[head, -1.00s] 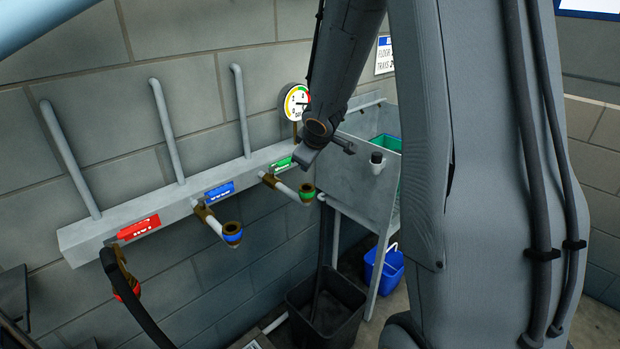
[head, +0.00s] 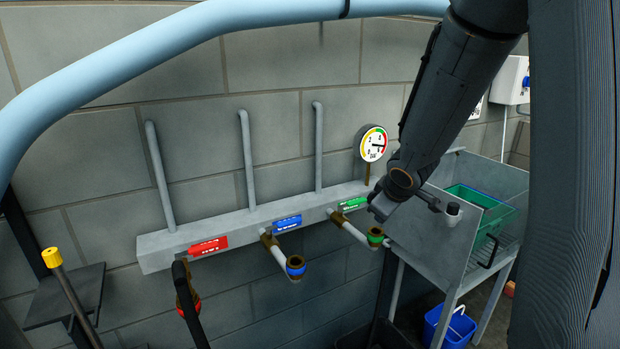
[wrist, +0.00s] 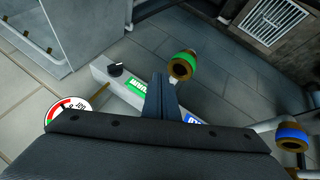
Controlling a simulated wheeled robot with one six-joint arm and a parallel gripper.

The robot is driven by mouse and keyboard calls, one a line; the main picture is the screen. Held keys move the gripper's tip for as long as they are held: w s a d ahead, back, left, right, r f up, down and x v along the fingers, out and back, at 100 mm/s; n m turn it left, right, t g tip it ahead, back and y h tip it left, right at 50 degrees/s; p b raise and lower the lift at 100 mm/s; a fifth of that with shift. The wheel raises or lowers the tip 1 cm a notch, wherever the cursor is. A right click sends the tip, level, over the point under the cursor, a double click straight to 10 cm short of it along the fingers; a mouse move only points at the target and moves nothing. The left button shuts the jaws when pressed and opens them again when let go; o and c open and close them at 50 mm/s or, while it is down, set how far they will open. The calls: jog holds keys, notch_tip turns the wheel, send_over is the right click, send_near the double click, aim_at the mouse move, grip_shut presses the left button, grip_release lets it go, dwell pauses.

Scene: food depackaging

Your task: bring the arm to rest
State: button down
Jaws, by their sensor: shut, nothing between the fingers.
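My gripper (head: 379,210) hangs at the lower end of my dark arm in the head view, in front of the green-labelled end of a grey wall manifold (head: 232,226). In the wrist view my gripper (wrist: 161,90) shows as dark fingers together, with nothing between them. They overlap the manifold's green label (wrist: 147,86) in that picture. Whether they touch anything cannot be told. A green-ringed brass outlet (head: 375,237) is close beside the gripper in the head view; it also shows in the wrist view (wrist: 182,66).
A round gauge (head: 373,143) stands above the manifold. A metal sink (head: 425,235) holding a green crate (head: 480,215) stands to the right. A blue bucket (head: 449,327) is below. Blue-ringed (head: 295,266) and red-labelled outlets lie left. A pale blue pipe (head: 190,42) crosses overhead.

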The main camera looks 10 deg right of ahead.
jog(key=s+a+f+m+g+y, duration=0.1)
jog(key=s+a+m+g, duration=0.15)
jog(key=s+a, duration=0.45)
jog(key=s+a+f+m+g, duration=0.2)
jog(key=s+a+m, duration=0.2)
jog(key=s, duration=0.8)
jog(key=shift+m+g, duration=0.25)
jog(key=shift+g, duration=0.4)
jog(key=f+b, duration=0.1)
jog(key=s+f+b, duration=0.1)
jog(key=f, duration=0.1)
jog(key=s+f+b, duration=0.1)
jog(key=shift+s+a+f+b, duration=0.25)
jog(key=shift+a+f+b, duration=0.05)
jog(key=shift+f, duration=0.05)
